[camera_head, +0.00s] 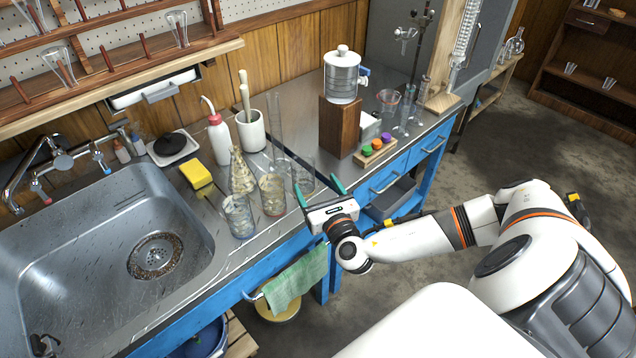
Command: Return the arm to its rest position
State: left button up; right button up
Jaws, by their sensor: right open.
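My right gripper (318,190) is at the bench's front edge, reached in from the right. Its two green-tipped fingers are spread apart with nothing between them. The right arm (420,236) stretches out low from my right shoulder, in front of the blue drawers. A clear glass beaker (304,178) stands on the bench just behind the left finger; in the picture the finger overlaps it, and I cannot tell whether they touch. My left gripper is not in view.
A beaker (239,216), another beaker (272,194) and a conical flask (241,172) stand left of the gripper. A wooden block (340,127) bears a water container (341,75). A green towel (297,279) hangs below the bench edge. The floor at right (520,140) is clear.

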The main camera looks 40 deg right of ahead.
dwell(0.3)
jog(key=s+a+f+m+g, duration=0.5)
jog(key=s+a+m+g, duration=0.3)
jog(key=a+m, duration=0.6)
jog(key=s+f+m+g+y, duration=0.2)
jog(key=s+m+g+y, duration=0.35)
jog(key=s+m, duration=1.1)
notch_tip(320, 180, down, 24)
jog(key=a+g+p, duration=0.1)
jog(key=g+p, duration=0.1)
jog(key=s+d+f, duration=0.3)
jog(key=s+f, duration=1.1)
jog(key=s, duration=0.3)
jog(key=shift+s+f+g+p, duration=0.15)
jog(key=shift+f+g+p, duration=0.15)
jog(key=shift+f+g, duration=0.15)
